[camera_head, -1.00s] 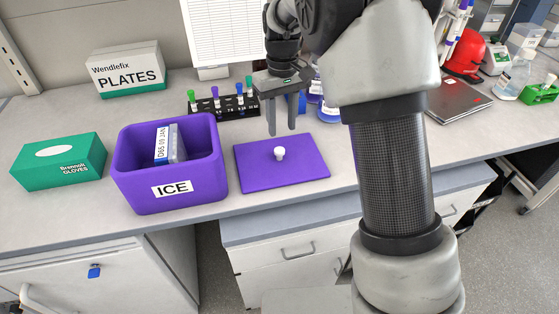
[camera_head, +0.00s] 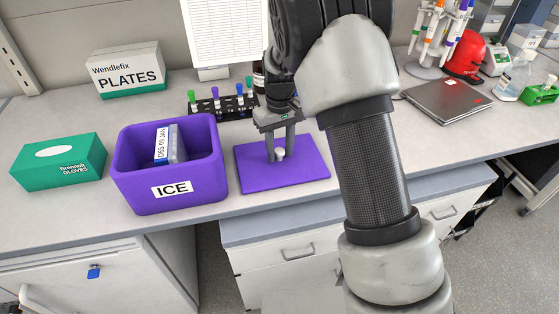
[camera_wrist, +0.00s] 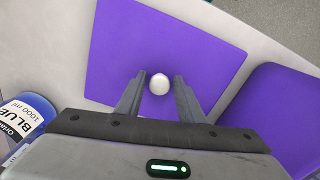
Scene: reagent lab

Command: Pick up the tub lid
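The tub lid (camera_head: 305,171) is a flat purple panel with a white knob (camera_head: 280,154), lying on the bench right of the purple ice tub (camera_head: 170,196). The lid also shows in the wrist view (camera_wrist: 140,45), with its round white knob (camera_wrist: 159,84). My gripper (camera_head: 280,158) points down over the lid, with its fingers on either side of the knob. In the wrist view my gripper (camera_wrist: 159,82) is open, with gaps between both fingers and the knob. The tub is open and holds a labelled grey-blue item (camera_head: 169,144).
A green glove box (camera_head: 60,164) stands left of the tub and a plates box (camera_head: 128,72) behind. A rack of capped tubes (camera_head: 224,106) stands behind the lid. A blue-labelled bottle (camera_wrist: 28,120) is close by my gripper. A closed laptop (camera_head: 447,100) lies to the right.

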